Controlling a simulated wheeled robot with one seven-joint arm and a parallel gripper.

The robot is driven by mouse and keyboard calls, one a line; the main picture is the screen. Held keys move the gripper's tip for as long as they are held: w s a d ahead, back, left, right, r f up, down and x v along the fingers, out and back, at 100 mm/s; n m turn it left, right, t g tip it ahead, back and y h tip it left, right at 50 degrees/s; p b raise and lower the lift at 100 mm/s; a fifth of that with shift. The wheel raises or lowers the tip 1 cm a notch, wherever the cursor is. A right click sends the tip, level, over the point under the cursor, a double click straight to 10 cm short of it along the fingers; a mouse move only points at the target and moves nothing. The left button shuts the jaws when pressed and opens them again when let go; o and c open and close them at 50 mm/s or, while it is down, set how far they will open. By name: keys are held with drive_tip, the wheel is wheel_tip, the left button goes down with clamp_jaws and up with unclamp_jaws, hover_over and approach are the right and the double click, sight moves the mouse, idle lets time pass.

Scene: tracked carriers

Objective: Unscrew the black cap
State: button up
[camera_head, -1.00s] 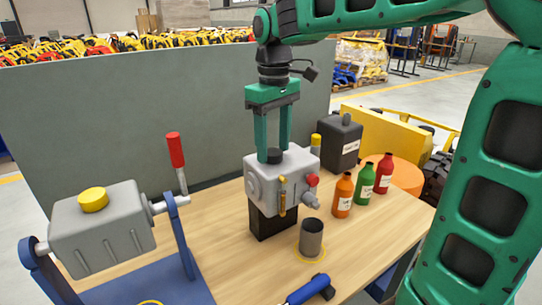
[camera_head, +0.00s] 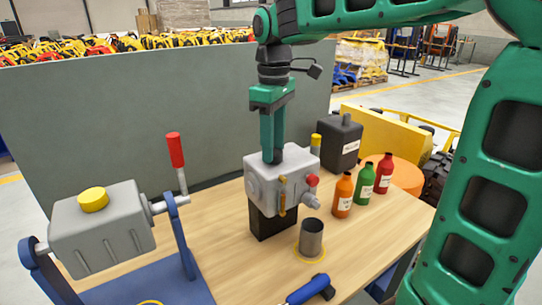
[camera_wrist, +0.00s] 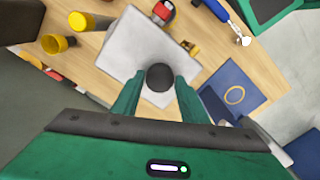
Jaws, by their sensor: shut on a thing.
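The black cap (camera_wrist: 160,77) sits on top of a grey housing (camera_wrist: 141,42), seen from above in the wrist view. The housing (camera_head: 268,189) stands on a black block on the wooden table in the head view. My gripper (camera_head: 272,158) points straight down onto the top of the housing. In the wrist view its two fingers (camera_wrist: 158,88) lie on either side of the cap and are shut on it. In the head view the fingers hide the cap.
A grey metal cup (camera_head: 311,238) stands in front of the housing. Orange, green and red bottles (camera_head: 365,185) and a black canister (camera_head: 338,145) stand to the right. A grey tank with a yellow cap (camera_head: 93,199) hangs in a blue stand at left.

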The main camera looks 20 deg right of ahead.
drive_tip(key=n, duration=0.6)
drive_tip(key=shift+n, duration=0.4)
drive_tip(key=n, duration=0.7)
drive_tip(key=shift+n, duration=1.3)
drive_tip(key=n, duration=0.3)
drive_tip(key=shift+n, duration=0.4)
drive_tip(key=n, duration=0.6)
